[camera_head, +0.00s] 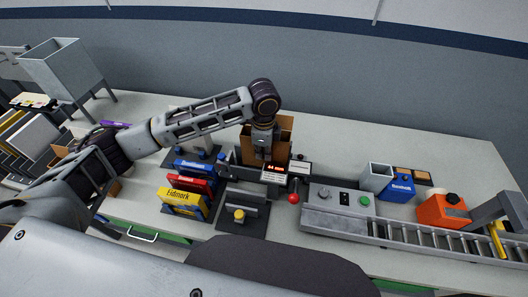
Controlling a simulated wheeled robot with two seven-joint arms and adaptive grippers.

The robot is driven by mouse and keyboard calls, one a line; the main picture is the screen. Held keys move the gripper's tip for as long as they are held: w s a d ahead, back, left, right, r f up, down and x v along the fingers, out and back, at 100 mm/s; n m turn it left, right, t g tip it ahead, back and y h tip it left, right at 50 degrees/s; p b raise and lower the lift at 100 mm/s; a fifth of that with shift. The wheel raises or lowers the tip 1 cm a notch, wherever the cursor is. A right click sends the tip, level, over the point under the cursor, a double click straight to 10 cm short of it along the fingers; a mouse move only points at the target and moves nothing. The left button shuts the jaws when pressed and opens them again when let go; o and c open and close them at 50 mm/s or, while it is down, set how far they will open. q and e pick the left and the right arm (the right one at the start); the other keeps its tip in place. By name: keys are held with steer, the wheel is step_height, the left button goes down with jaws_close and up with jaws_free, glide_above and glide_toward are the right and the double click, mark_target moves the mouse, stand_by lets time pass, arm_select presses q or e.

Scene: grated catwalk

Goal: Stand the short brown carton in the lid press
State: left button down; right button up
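A brown carton (285,128) stands upright at the middle of the bench, its brown panels showing on both sides of my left gripper (263,155). The gripper points down in front of the carton and overlaps it; its fingertips are too small and dark to tell whether they are closed on it. A dark machine with a lit red display (273,177) and a red ball knob (293,198) is directly in front of the carton; it may be the lid press. The carton's lower part is hidden, so I cannot tell whether it rests in the machine. My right gripper is not in view.
Yellow, red and blue boxes (180,199) stand left of a black fixture with a yellow knob (238,214). A roller conveyor (420,237) runs right, with an orange container (442,211) and blue box (398,188) behind. A grey hopper (62,67) is far left. The back right bench is clear.

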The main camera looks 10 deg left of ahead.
mark_target(264, 162)
arm_select(q)
steer(key=shift+f+b, duration=0.4)
steer(key=shift+f, duration=1.85)
steer(key=c, duration=1.6)
jaws_free()
steer(key=shift+o, duration=0.2)
steer(key=shift+f, duration=0.15)
steer(key=shift+s, duration=0.15)
steer(key=shift+c, duration=0.2)
steer(key=c, duration=0.4)
steer(key=shift+s, duration=0.1)
